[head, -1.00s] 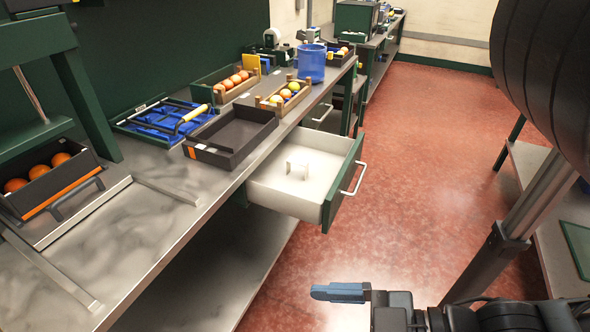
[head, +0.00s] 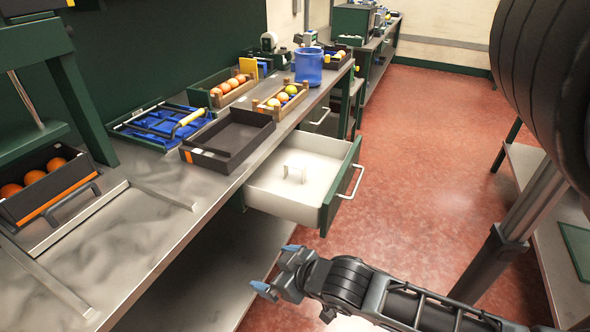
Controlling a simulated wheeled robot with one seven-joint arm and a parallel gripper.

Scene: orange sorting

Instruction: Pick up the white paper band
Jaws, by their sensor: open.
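The white paper band (head: 294,171) stands as a small loop inside the open drawer (head: 285,207), on its white floor. The drawer is pulled out from under the workbench and has a green front with a metal handle. My gripper (head: 276,270) is open and empty, with blue fingertips. It is in front of the drawer and nearer to me, apart from both the drawer and the band.
On the bench (head: 140,225) stand an empty dark tray (head: 228,160), a blue-lined tray (head: 158,126), crates of oranges (head: 281,103) and a blue bucket (head: 309,66). The drawer handle (head: 351,182) juts out to the right. The red floor (head: 420,140) is clear there.

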